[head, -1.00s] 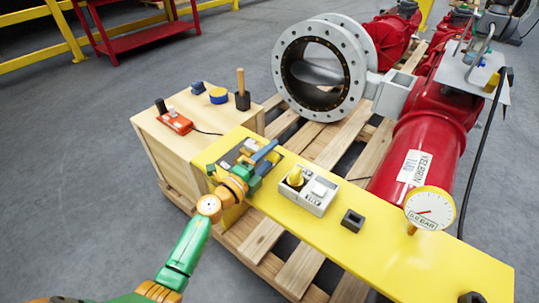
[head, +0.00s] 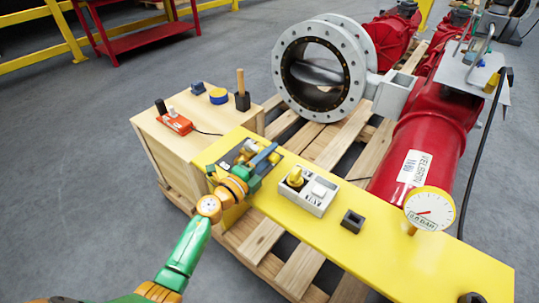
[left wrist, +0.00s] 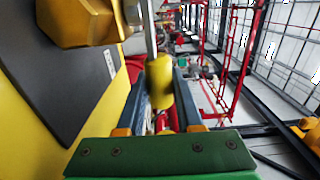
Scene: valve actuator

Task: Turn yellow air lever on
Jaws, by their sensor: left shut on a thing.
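The yellow lever's handle (left wrist: 160,85) is a short cylinder in the left wrist view, between the two dark fingers of my left gripper (left wrist: 160,103). The gripper is shut on it. In the head view, the left gripper (head: 261,161) reaches over a dark plate (head: 230,159) at the left end of the yellow bench (head: 380,236). A grey metal rod rises from the handle in the left wrist view. My right gripper is not in view.
A grey control box with a yellow knob (head: 296,176) stands right of the gripper. Further right are a small black block (head: 352,221) and a round gauge (head: 430,209). A large flanged valve (head: 318,72) and red actuator (head: 420,146) stand behind. A wooden crate (head: 170,154) is left.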

